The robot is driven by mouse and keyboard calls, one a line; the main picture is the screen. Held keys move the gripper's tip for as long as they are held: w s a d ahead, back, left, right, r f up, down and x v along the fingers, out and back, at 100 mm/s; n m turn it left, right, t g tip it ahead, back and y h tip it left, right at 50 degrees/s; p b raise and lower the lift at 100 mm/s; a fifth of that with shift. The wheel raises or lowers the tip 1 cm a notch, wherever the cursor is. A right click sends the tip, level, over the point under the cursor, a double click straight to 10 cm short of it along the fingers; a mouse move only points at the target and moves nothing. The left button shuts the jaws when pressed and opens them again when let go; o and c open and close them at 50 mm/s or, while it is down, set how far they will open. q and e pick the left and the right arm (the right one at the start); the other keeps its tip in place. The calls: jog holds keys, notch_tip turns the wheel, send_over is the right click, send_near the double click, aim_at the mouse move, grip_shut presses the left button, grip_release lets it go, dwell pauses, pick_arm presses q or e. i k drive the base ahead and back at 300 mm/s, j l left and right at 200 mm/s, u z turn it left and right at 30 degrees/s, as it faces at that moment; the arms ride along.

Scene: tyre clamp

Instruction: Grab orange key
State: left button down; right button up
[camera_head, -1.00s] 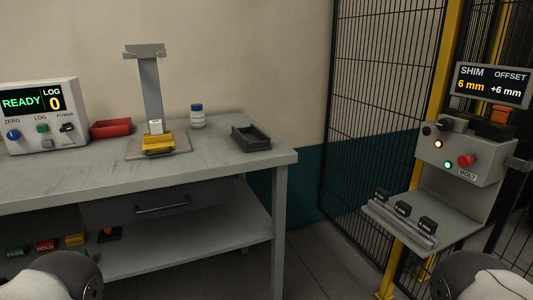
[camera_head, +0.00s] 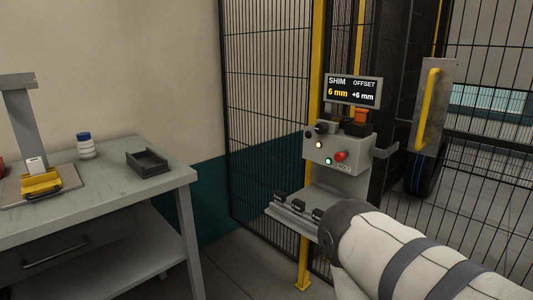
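The orange key (camera_head: 361,116) appears as a small orange block on top of the grey control box (camera_head: 338,154), just below the display reading SHIM 6 mm, OFFSET +6 mm (camera_head: 352,91). It sits at a dark holder (camera_head: 356,129); its exact shape is too small to tell. My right arm (camera_head: 410,255) reaches in from the lower right, in front of the box's lower shelf. Its gripper does not show. My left arm and gripper are out of view.
Black shim blocks (camera_head: 299,208) sit on the shelf, partly behind my arm. A mesh fence (camera_head: 265,110) with yellow posts stands around the box.

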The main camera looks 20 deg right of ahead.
aim_at(361, 117)
jog(key=z, duration=1.35)
